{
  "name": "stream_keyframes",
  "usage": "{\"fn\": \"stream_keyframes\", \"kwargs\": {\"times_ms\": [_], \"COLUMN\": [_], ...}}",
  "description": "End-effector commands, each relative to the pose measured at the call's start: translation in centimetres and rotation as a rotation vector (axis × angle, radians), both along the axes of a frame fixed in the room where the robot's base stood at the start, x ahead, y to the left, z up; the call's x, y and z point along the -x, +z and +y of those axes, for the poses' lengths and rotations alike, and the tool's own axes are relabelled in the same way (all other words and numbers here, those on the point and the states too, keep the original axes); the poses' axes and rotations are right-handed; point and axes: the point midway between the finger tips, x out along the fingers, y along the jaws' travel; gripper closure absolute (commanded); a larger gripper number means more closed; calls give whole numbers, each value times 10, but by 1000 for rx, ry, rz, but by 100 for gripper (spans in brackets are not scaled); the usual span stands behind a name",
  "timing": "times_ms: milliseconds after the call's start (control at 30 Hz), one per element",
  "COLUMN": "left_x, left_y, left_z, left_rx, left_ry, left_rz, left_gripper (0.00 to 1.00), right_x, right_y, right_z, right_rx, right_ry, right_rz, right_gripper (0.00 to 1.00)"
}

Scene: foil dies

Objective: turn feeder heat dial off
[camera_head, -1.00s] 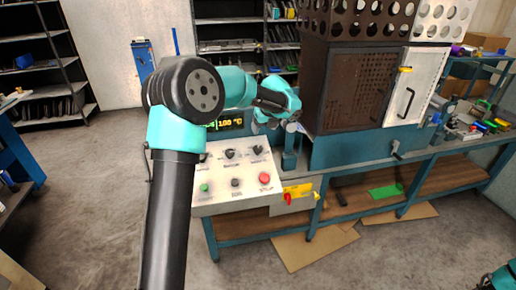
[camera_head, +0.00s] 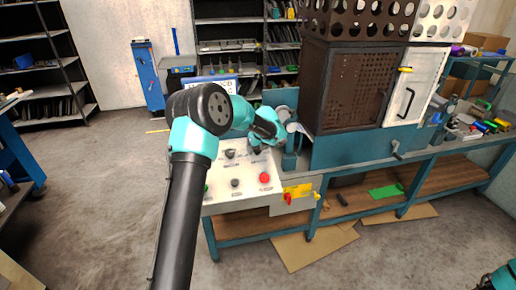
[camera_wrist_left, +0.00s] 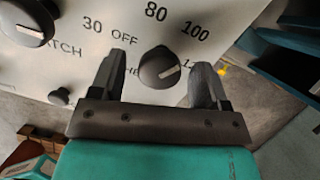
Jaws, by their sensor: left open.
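The heat dial (camera_wrist_left: 160,68) is a round black knob with a white pointer line on a pale panel in the left wrist view. OFF, 80 and 100 are printed around it, and a further number is partly covered. The pointer is turned away from OFF, toward the right side of the scale. My left gripper (camera_wrist_left: 160,64) is open, one finger on each side of the dial; I cannot tell whether they touch it. In the head view the gripper (camera_head: 256,145) is over the right part of the control panel (camera_head: 215,168) and mostly hides the dial.
Another black knob (camera_head: 230,153) is left of the dial. A red button (camera_head: 265,177) and a black button (camera_head: 236,183) are below. A yellow plate with a red switch (camera_head: 289,198) is at the panel's right. A brown perforated cabinet (camera_head: 350,90) stands to the right.

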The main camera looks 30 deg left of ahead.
Motion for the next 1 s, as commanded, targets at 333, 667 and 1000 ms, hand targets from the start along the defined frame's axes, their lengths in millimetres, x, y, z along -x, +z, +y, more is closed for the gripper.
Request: {"fn": "stream_keyframes", "kwargs": {"times_ms": [333,667,1000], "left_x": [0,0,0], "left_y": [0,0,0], "left_z": [0,0,0], "left_rx": [0,0,3], "left_ry": [0,0,14], "left_rz": [0,0,-3], "left_gripper": [40,72,80], "right_x": [0,0,0], "right_y": [0,0,0], "right_z": [0,0,0], "right_rx": [0,0,0], "right_ry": [0,0,0], "right_rz": [0,0,0], "right_gripper": [57,57,57]}}
